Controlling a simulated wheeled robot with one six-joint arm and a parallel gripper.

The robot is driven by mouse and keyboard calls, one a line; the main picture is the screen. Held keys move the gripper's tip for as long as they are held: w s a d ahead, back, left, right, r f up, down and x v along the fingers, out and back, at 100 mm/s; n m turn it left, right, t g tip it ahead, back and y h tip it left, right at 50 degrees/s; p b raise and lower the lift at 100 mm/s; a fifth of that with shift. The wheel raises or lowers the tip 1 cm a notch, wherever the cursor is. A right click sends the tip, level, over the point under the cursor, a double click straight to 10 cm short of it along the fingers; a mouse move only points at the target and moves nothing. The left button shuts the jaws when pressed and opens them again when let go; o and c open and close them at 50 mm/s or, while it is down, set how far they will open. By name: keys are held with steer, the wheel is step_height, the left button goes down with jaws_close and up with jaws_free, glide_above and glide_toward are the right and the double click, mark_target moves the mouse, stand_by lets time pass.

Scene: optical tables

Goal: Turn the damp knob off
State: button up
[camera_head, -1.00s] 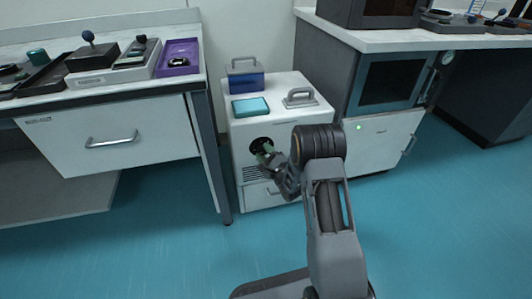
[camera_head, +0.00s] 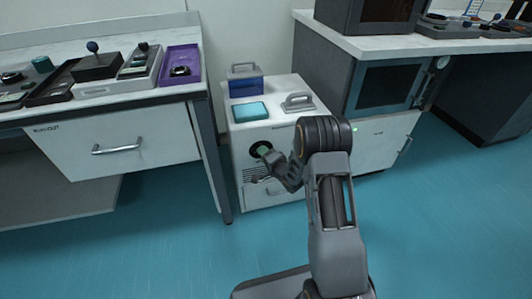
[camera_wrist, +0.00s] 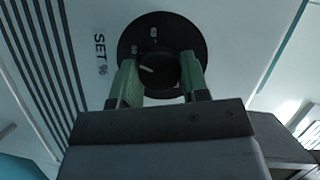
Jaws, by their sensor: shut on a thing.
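The damp knob is a round black dial (camera_wrist: 158,68) with a white pointer line, on the front of a white cabinet (camera_head: 242,170). In the wrist view its dark disc carries small white marks, and "SET %" is printed beside it. My gripper (camera_wrist: 160,82) has its green-padded fingers on either side of the knob, shut on it. In the head view my gripper (camera_head: 264,154) reaches the dark round dial plate (camera_head: 258,147) on the cabinet front; the knob itself is mostly hidden by the fingers there.
A blue box with a handle (camera_head: 246,84), a teal pad (camera_head: 251,111) and a grey handle piece (camera_head: 298,103) are on the cabinet top. A drawer table (camera_head: 120,140) stands left, a counter with an oven-like door (camera_head: 388,84) right. Open floor lies in front.

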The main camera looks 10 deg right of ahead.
steer(key=shift+a+f+n+t+h+b, duration=0.1)
steer(key=shift+n+t+h+b, duration=0.35)
steer(key=shift+n+h, duration=3.25)
steer(key=shift+a+f+n+t+h+b, duration=0.15)
steer(key=shift+n+t+h, duration=0.5)
steer(key=shift+n, duration=6.05)
steer(key=shift+a+n+t+h+b, duration=0.1)
steer(key=shift+n+t+h+b, duration=0.45)
steer(key=shift+n+h, duration=3.1)
steer(key=n+y, duration=0.3)
steer(key=shift+n+t, duration=0.25)
steer(key=o, duration=0.9)
steer(key=shift+r, duration=0.1)
steer(key=shift+a, duration=0.1)
